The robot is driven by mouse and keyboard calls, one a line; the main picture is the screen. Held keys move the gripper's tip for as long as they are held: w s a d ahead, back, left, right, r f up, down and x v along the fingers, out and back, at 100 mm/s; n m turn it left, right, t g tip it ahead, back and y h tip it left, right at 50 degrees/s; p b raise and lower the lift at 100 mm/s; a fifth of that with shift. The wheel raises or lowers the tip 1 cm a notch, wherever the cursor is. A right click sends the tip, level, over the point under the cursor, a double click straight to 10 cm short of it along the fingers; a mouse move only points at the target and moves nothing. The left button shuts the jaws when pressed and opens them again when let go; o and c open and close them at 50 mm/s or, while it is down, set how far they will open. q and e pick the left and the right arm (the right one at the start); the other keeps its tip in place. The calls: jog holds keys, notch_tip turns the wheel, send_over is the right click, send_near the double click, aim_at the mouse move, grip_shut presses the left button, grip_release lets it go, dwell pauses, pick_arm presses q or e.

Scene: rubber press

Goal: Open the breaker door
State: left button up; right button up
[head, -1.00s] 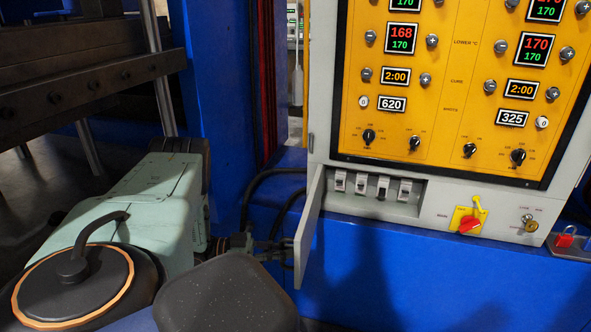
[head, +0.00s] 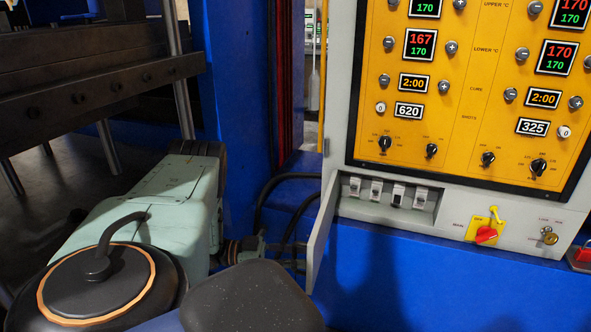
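The breaker door (head: 321,232) is a narrow grey flap at the lower left of the control cabinet. It stands swung out on its left side, and the recess behind it is uncovered. A row of several breaker switches (head: 376,190) shows inside the recess. My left gripper (head: 292,258) is left of the door, with its fingers pointing at the door's outer face near the lower free edge. My dark arm link hides part of it, so I cannot tell its opening or whether it touches the door. My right gripper is out of view.
The yellow control panel (head: 465,110) fills the upper right. A red rotary switch (head: 486,234) and a key switch (head: 549,236) sit right of the recess. Black cables (head: 285,185) hang behind the gripper beside a blue column (head: 240,90). The space right of the open door is clear.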

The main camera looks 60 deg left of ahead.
pick_arm(q)
jog(key=v, duration=0.7)
jog(key=shift+s+a, duration=0.15)
jog(key=shift+s, duration=0.1)
dwell(0.4)
